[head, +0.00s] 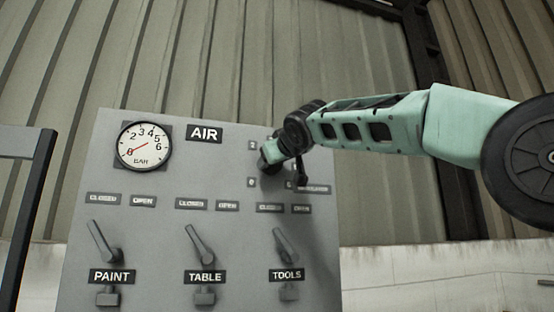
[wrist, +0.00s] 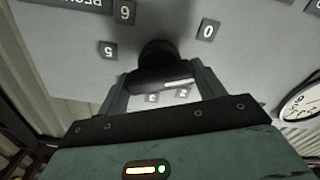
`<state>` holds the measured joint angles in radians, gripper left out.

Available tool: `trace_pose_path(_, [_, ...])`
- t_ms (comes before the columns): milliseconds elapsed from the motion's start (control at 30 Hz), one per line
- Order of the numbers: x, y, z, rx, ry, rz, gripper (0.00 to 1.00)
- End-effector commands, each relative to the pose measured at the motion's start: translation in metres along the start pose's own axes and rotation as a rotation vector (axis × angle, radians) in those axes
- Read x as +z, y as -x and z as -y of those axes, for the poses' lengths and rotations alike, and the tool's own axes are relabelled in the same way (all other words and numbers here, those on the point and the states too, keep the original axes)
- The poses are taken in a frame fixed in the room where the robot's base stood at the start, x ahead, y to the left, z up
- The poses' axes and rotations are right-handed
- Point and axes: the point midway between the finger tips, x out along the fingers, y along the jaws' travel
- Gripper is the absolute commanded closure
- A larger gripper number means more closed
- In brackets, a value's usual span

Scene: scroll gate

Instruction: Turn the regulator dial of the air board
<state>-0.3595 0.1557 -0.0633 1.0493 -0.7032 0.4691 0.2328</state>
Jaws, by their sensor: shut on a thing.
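The grey air board (head: 150,265) stands in front of me in the head view. The black regulator dial (wrist: 158,54) shows in the wrist view, with number plates such as 0, 5 and 6 around it. My gripper (wrist: 160,74) is shut on the dial, one finger on each side. In the head view my gripper (head: 270,157) is at the upper right of the board and hides most of the dial. The round pressure gauge (head: 143,145) at the upper left has a red needle pointing to the lower left, at the low end of its scale.
Below the dial are three levers marked PAINT (head: 103,241), TABLE (head: 199,244) and TOOLS (head: 285,246), all tilted. A dark frame (head: 33,200) stands at the left edge. A corrugated wall (head: 230,60) is behind the board.

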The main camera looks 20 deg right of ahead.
Motion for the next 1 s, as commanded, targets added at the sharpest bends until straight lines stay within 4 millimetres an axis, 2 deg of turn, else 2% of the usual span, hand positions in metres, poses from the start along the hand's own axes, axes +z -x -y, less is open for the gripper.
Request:
trace_pose_path(200, [0.0005,-0.0001,0.0000,0.000,0.172,0.003,0.55])
trace_pose_path(433, [0.0004,0.0001,0.0001,0.000,0.297,0.002,0.55])
trace_pose_path(1000, [0.0008,0.0000,0.0006,-0.001,0.379,0.002,0.55])
